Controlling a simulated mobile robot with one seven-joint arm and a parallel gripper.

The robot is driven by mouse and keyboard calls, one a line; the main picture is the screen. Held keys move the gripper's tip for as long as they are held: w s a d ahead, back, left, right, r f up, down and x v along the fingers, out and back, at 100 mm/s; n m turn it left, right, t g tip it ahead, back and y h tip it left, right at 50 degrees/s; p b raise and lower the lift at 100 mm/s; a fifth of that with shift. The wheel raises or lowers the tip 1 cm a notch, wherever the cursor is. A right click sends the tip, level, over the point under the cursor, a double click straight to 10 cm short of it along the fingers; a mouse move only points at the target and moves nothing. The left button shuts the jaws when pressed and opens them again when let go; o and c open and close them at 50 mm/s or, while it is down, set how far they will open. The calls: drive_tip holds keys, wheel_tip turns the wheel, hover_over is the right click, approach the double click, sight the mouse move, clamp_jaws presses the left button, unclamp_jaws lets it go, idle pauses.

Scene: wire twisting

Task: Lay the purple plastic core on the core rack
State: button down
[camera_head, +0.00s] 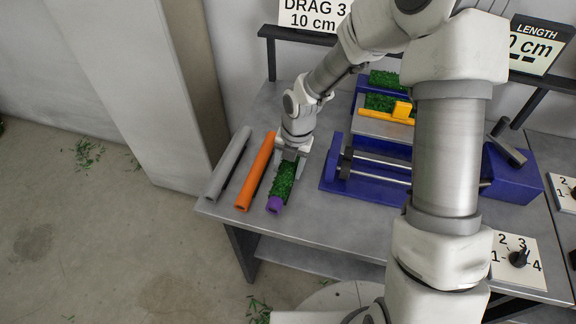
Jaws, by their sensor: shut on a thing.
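The purple plastic core (274,206) lies at the left part of the grey table, and most of its length is covered in green bristle. Only its near end shows bare purple. My gripper (290,156) points down and is shut on the far part of the core. The core is roughly parallel to an orange tube (256,172) and a grey tube (229,163) on its left, with a small gap between. I cannot make out a separate core rack under these tubes. Whether the core touches the surface is unclear.
A blue twisting machine (345,185) with metal rods stands to the right. Behind it is a tray (385,127) with green bristle and a yellow-orange piece (401,112). A numbered dial panel (517,260) sits at front right. My arm hides part of the machine.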

drive_tip(key=shift+f+b, duration=0.65)
drive_tip(key=shift+f, duration=0.45)
drive_tip(key=shift+c, duration=0.5)
unclamp_jaws()
wheel_tip(320, 180, up, 17)
drive_tip(key=d+p, duration=0.2)
drive_tip(key=p, duration=0.2)
drive_tip(key=shift+s+r, duration=0.2)
drive_tip(key=shift+s, duration=0.15)
drive_tip(key=shift+d, duration=0.1)
